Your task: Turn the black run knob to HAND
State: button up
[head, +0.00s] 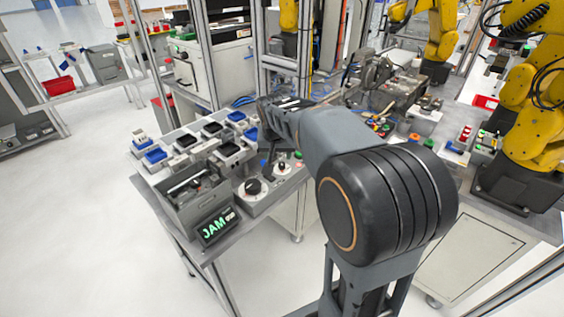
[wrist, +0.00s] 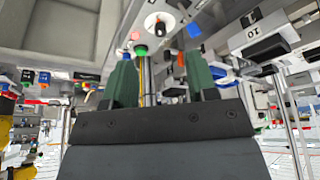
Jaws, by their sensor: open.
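A black knob (head: 253,187) stands on a pale round plate on the grey control panel, beside the JAM display. A smaller dark knob (head: 282,168) on a white disc sits farther back on the panel. I cannot read the labels, so I cannot tell which one is the run knob. The wrist view shows one black knob (wrist: 163,29) on a white disc, beyond the fingertips. My gripper (wrist: 163,72) is open, its two green fingers apart, with nothing seen held between them. In the head view my gripper (head: 268,153) is over the back of the panel, partly hidden by my arm.
A green button (head: 298,155) is near the panel's back right. A JAM display (head: 218,226) and a grey open box (head: 196,198) stand left of the panel. Trays with black and blue parts (head: 211,128) lie behind. Open floor (head: 90,230) is at left.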

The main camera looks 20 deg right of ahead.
jog(key=m, duration=0.2)
send_near(282, 164)
jog(key=shift+h, duration=0.3)
jog(key=x, duration=0.4)
jog(key=p+x, duration=0.1)
jog(key=x, duration=0.4)
jog(key=shift+w+a+f+p, duration=0.15)
jog(key=shift+a+f+p, duration=0.05)
jog(key=shift+p, duration=0.1)
jog(key=shift+n, duration=0.3)
jog(key=c, duration=0.9)
